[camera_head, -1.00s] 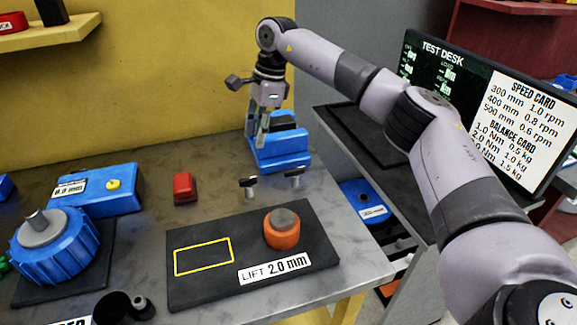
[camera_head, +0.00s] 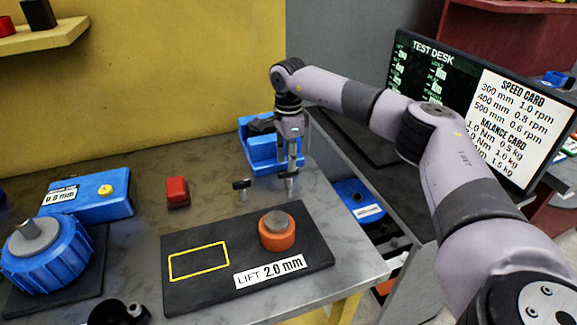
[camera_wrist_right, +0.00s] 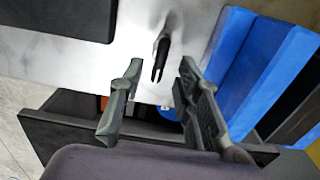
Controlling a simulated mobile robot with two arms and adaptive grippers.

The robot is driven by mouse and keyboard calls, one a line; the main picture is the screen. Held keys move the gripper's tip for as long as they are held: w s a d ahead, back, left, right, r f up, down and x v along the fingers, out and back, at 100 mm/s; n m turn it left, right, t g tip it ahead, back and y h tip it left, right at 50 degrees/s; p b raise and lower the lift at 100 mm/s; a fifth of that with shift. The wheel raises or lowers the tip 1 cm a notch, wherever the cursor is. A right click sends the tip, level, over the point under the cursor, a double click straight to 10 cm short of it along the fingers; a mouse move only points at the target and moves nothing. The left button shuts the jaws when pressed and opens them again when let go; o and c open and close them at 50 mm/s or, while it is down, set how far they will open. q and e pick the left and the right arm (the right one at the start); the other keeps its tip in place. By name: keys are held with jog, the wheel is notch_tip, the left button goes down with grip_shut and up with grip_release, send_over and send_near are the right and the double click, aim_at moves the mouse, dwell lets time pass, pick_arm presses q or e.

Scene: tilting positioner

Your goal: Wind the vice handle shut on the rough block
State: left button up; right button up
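A blue vice-like body (camera_head: 279,160) stands at the back right of the bench, with a dark block (camera_head: 262,126) at its top. I cannot tell whether that is the rough block. My right gripper (camera_head: 291,164) points down in front of the blue body, above a small dark-topped T-shaped piece (camera_head: 290,176). In the right wrist view, my right gripper (camera_wrist_right: 160,78) is open, and a dark bar (camera_wrist_right: 161,57) on a pale post shows between and beyond the fingertips. Contact is not visible. The blue body (camera_wrist_right: 262,75) is right of the fingers. My left gripper is out of view.
A second T-shaped piece (camera_head: 242,186) stands to the left. A black plate (camera_head: 205,292) bears an orange cylinder (camera_head: 277,232). A red block (camera_head: 177,192) and blue units (camera_head: 100,195) are further left. A monitor (camera_head: 480,110) stands at the right.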

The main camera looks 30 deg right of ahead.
aim_at(289, 179)
jog(key=shift+f, duration=1.75)
jog(key=shift+c, duration=0.6)
grip_shut()
